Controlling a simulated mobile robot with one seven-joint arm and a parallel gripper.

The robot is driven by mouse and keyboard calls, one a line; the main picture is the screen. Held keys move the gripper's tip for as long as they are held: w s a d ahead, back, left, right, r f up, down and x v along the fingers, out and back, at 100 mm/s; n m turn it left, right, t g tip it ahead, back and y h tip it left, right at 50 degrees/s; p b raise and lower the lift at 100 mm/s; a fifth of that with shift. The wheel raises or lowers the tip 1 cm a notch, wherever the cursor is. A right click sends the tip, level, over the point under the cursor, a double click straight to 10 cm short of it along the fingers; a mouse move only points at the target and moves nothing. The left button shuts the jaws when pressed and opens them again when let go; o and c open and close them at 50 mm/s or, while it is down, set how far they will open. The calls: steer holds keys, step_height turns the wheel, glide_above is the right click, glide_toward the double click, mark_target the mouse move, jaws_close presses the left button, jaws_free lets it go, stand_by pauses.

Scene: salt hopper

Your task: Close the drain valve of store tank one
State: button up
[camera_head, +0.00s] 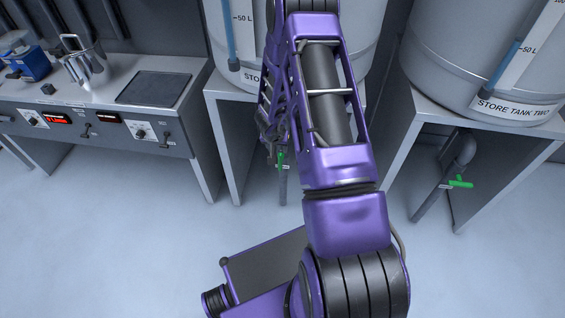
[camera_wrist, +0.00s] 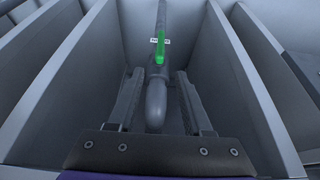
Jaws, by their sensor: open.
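Store tank one (camera_head: 233,50) stands behind my arm in the head view, its label partly hidden. Its green drain valve handle (camera_head: 281,158) shows beside my arm, under the tank's stand. In the wrist view the green handle (camera_wrist: 159,48) lies along the grey drain pipe (camera_wrist: 156,105), next to a small white tag (camera_wrist: 160,41). My gripper (camera_wrist: 158,75) is open, one finger on each side of the pipe's line. The handle appears just beyond the fingertips; I cannot tell whether anything touches. My arm hides most of the gripper in the head view.
Grey stand walls (camera_wrist: 70,75) flank the gripper on both sides. Store tank two (camera_head: 480,60) stands at the right, its green handle (camera_head: 461,183) crosswise to its pipe. A bench (camera_head: 190,100) with a metal jug (camera_head: 84,62) is at the left. The front floor is clear.

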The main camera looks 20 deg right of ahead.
mark_target(280, 160)
steer(key=b+x, duration=0.3)
steer(key=x, duration=1.2)
steer(key=shift+w+f, duration=0.1)
steer(key=shift+f, duration=0.15)
jaws_close()
